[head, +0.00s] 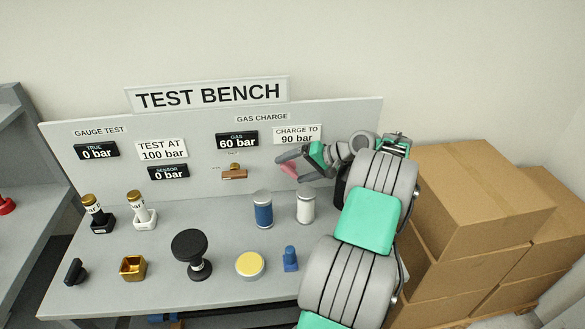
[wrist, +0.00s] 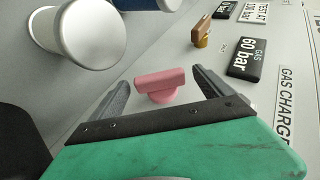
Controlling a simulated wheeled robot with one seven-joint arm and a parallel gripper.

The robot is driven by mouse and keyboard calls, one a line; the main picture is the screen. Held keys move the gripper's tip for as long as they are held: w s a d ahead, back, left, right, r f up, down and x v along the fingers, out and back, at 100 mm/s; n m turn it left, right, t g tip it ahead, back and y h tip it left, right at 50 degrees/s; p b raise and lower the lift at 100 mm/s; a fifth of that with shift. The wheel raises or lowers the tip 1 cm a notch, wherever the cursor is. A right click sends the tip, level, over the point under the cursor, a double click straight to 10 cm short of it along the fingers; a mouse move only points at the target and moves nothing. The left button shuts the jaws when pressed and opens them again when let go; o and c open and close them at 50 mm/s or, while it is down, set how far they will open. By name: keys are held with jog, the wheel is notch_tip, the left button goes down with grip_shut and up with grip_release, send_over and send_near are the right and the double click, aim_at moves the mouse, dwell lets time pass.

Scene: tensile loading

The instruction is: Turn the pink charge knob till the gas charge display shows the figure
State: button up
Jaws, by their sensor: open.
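The pink charge knob (wrist: 160,84) sticks out from the back panel and shows between my gripper's two fingers in the wrist view. In the head view the knob (head: 289,169) is partly hidden by my gripper (head: 285,163). My gripper (wrist: 165,85) is open, one finger on each side of the knob, with gaps visible; I cannot tell whether a finger touches it. The gas charge display (head: 237,139) reads 60 bar and also shows in the wrist view (wrist: 246,59). The sign (head: 297,134) beside it reads "charge to 90 bar".
A copper-coloured valve handle (head: 234,173) is left of the knob. A white cylinder (head: 306,206) and a blue cylinder (head: 263,209) stand on the bench below. A black round-topped stand (head: 193,252) is further left. Cardboard boxes (head: 480,200) are stacked at the right.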

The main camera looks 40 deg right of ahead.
jog(key=shift+w+a+f, duration=0.15)
jog(key=shift+w+f, duration=0.1)
jog(key=c, duration=1.4)
